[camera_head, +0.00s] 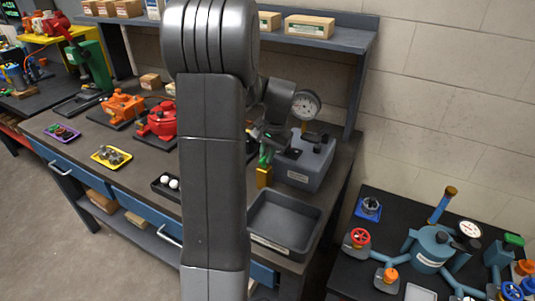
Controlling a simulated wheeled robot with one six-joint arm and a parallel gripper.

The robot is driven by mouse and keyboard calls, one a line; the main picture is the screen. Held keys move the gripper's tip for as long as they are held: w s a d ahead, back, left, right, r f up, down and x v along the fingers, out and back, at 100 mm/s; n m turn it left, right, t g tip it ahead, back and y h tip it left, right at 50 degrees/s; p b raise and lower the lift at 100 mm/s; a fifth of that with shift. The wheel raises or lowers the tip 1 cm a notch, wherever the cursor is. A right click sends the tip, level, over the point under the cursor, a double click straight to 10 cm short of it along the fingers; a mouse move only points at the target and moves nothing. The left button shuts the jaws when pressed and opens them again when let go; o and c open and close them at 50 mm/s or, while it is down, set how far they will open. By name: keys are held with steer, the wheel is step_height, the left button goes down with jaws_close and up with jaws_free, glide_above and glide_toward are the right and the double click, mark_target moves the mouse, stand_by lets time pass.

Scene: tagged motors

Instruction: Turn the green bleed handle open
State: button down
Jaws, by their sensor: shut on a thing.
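The green bleed handle (265,156) shows as a small green piece at the left side of a grey box-shaped unit (309,164) on the workbench. My gripper (267,142) is right at the green handle, pointing down, and is shut on it. The fingertips are small and dark here, so the exact grip is hard to see. A yellow piece (263,177) sits just below the handle. A round white gauge (305,105) stands above the grey unit. My arm hides part of the bench to the left of the handle.
A grey open tray (284,222) lies in front of the unit. Red (158,120) and orange (121,108) motors stand left on the bench, with small yellow (111,157) and purple trays. A shelf (345,38) runs behind. A second table at right holds a blue valve assembly (432,246).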

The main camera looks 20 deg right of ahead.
steer(key=shift+n, duration=0.3)
steer(key=c, duration=1.4)
jaws_free()
steer(key=shift+c, duration=0.2)
step_height(320, 180, up, 14)
steer(key=s+d+b, duration=0.1)
steer(key=s, duration=0.1)
steer(key=shift+d+f, duration=0.2)
steer(key=shift+d, duration=0.15)
steer(key=f, duration=0.4)
steer(key=w+a+f, duration=0.1)
steer(key=f, duration=0.4)
steer(key=w+f+p, duration=0.1)
steer(key=f, duration=0.3)
steer(key=shift+a+f, duration=0.35)
steer(key=shift+a, duration=0.05)
